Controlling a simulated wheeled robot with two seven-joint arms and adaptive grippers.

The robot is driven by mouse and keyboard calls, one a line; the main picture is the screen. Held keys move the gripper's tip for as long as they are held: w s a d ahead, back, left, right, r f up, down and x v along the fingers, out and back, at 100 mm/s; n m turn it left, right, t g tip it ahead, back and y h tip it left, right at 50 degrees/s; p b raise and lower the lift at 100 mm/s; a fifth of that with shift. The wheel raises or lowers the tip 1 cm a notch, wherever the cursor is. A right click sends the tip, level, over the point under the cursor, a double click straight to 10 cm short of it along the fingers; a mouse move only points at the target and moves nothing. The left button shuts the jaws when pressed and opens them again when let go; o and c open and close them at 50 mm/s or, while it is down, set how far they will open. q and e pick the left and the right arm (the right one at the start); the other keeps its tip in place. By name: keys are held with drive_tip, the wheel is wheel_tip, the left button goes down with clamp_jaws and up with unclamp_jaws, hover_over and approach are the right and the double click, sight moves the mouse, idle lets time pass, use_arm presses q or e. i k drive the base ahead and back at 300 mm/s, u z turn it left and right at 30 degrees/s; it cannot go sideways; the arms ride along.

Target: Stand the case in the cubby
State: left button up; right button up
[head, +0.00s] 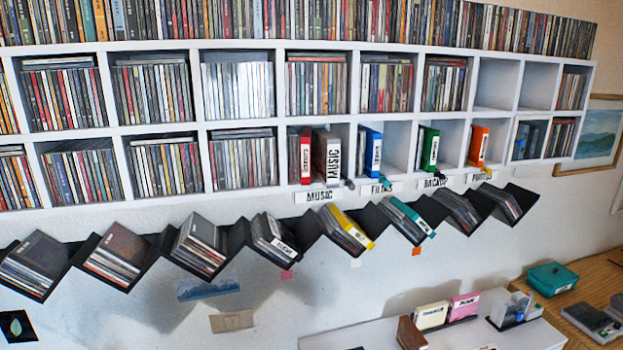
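Several labelled cases stand in the lower row of cubbies. A red case (305,155) and a white case lettered MUSIC (333,157) stand upright in the cubby above the MUSIC label (319,196). A blue case (372,152), a green case (429,150) and an orange case (478,146) stand in the cubbies to the right, each with empty room beside it. A yellow case (348,229) and a teal case (411,218) lie tilted in the zigzag rack. I cannot tell which case the task means. Neither gripper is in view.
The dark zigzag rack (318,222) with tilted discs runs below the white shelf (400,122). Two upper cubbies at right are empty. A white table (375,338) at the bottom holds a cream case (431,316) and a pink case (464,306). A teal box (552,279) sits on a wooden surface.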

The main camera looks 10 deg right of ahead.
sight(326, 147)
drive_tip(key=u, duration=0.5)
drive_tip(key=k, duration=1.1)
drive_tip(key=z, duration=0.4)
drive_tip(key=i, duration=1.45)
drive_tip(key=u, duration=0.4)
